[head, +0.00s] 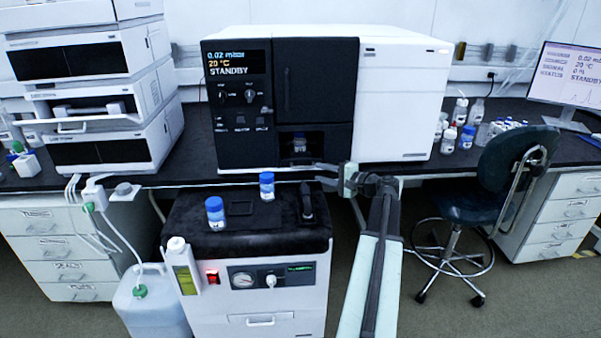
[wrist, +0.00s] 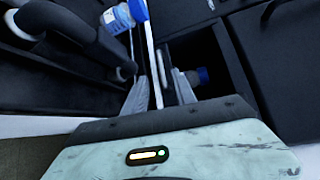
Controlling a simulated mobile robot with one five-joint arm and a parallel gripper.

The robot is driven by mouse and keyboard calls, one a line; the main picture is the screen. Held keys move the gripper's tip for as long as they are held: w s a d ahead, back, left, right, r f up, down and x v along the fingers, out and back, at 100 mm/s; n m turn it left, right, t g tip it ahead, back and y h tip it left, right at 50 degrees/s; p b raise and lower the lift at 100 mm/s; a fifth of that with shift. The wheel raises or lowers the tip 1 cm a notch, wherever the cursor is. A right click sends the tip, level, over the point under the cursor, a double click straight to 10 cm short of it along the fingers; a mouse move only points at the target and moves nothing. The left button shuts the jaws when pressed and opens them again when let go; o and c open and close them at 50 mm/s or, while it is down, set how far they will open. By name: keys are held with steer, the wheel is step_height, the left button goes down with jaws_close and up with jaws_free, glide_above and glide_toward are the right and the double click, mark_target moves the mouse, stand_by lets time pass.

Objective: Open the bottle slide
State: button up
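The bottle slide (head: 300,153) appears to be the low part of the dark bay in the instrument's black front; I cannot make out its handle. A small bottle with a blue cap (head: 300,137) stands in the bay, and its cap shows in the wrist view (wrist: 203,75). My gripper (head: 319,173) reaches in from the right, in front of and below the bay. In the wrist view its two grey fingers (wrist: 160,95) are apart, with a thin white edge visible between them. Nothing seems held.
A cart (head: 270,275) with a dark top stands in front of the bench. It carries two blue-capped bottles (head: 215,213) (head: 267,186) and a black handle (head: 307,203), close below my gripper. A chair (head: 515,165) stands to the right. Bottles (head: 467,137) stand right of the instrument.

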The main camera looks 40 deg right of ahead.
steer(key=w, duration=0.5)
steer(key=w+a+f+b, duration=0.1)
steer(key=w, duration=0.2)
steer(key=shift+s, duration=0.1)
jaws_close()
stand_by(1.2)
